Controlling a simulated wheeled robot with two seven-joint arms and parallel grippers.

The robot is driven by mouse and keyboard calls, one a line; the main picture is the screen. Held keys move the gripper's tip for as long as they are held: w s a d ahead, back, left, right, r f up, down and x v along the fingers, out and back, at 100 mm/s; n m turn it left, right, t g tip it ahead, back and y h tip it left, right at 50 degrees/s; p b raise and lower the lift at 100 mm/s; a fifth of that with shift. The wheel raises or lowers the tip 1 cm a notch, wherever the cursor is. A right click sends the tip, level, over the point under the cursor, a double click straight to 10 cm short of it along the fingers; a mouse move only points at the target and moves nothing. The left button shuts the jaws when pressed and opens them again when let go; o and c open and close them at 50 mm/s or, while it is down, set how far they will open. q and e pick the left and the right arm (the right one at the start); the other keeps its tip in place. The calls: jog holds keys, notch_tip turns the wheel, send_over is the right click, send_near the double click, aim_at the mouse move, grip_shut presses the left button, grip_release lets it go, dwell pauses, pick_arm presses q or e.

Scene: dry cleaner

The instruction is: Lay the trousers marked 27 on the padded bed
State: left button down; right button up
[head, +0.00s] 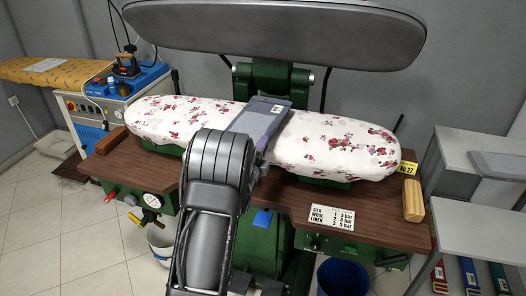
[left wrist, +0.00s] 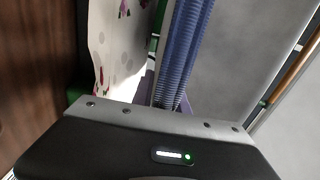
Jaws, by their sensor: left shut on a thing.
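The trousers (head: 260,117), a folded grey-blue garment with a small white tag, lie across the middle of the padded bed (head: 335,148), which has a white cover with red flowers. The tag is too small to read. My left gripper (head: 262,155) is at the near edge of the trousers, mostly hidden behind my own wrist, and is shut on them. In the left wrist view the trousers (left wrist: 180,50) show edge-on as blue folded layers rising from the gripper, beside the flowered cover (left wrist: 112,40). My right gripper is not in view.
The grey upper press plate (head: 275,32) stands raised above the bed. A yellow card (head: 405,168) reading 27 is at the bed's right end, near a wooden block (head: 413,201). A grey folded item (head: 500,166) lies on a stand at right. An iron (head: 125,65) stands at left.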

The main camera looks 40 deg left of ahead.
pick_arm(q)
jog(key=shift+f, duration=0.95)
jog(key=shift+f, duration=0.15)
jog(key=c, duration=1.8)
grip_release()
jog(key=shift+f, duration=0.15)
jog(key=o, duration=0.5)
jog(key=shift+r, duration=0.2)
